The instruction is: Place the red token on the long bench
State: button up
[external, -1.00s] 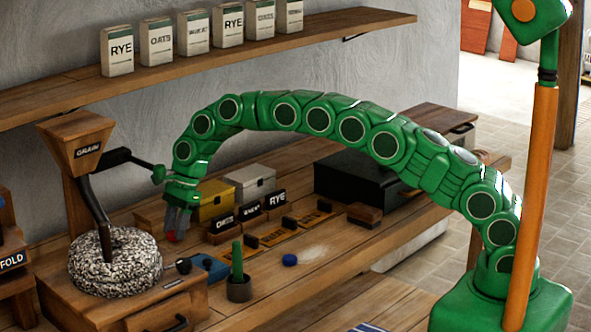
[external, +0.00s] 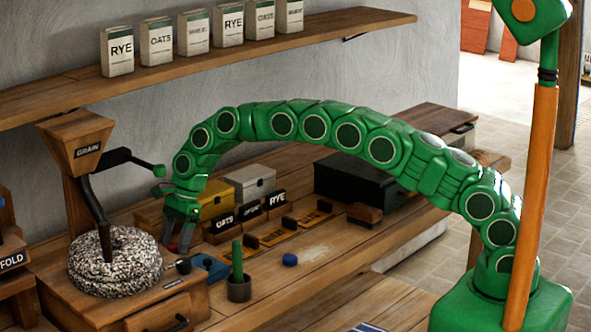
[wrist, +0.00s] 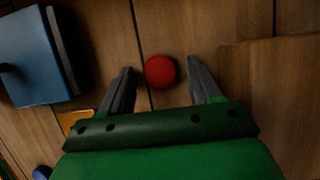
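The red token (wrist: 160,71) is a small round disc that appears to lie on the wooden planks of the long bench (wrist: 100,35), beside a seam between boards. In the external view the token (external: 172,247) shows just below my fingertips, near the grinding stone. My gripper (wrist: 160,78) is open, with one grey finger on each side of the token and a gap on both sides. In the external view my gripper (external: 177,238) points down over the bench with its fingers spread.
A blue box (external: 209,268) with a dark knob sits close to the gripper. The grain mill with its speckled stone (external: 115,262) stands to the left. A cup with a green stick (external: 238,288) and a blue token (external: 290,259) lie to the right. Labelled bins (external: 222,225) stand behind.

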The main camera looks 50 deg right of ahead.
jog(key=v, duration=1.1)
jog(key=s+d+r+n, duration=0.5)
jog(key=s+d+r, duration=0.5)
jog(key=s, duration=0.1)
jog(key=s+d+r+n+h, duration=0.1)
jog(key=s+d+r+n, duration=0.1)
jog(key=s+d, duration=0.4)
jog(key=s+d+r+n+h, duration=0.1)
jog(key=s+d+r+n, duration=0.2)
jog(key=s, duration=0.6)
jog(key=s+d+f+n, duration=0.1)
jog(key=s+d, duration=0.3)
jog(key=s, duration=0.7)
jog(key=s+d+f+n+g+h, duration=0.1)
jog(key=s+d+n, duration=0.3)
jog(key=s, duration=0.7)
jog(key=s+d+f+n+h, duration=0.1)
jog(key=s+d+f+n, duration=0.1)
jog(key=s+d, duration=0.4)
jog(key=s+n, duration=0.1)
jog(key=s, duration=0.4)
jog(key=shift+g, duration=0.4)
jog(key=shift+d, duration=0.1)
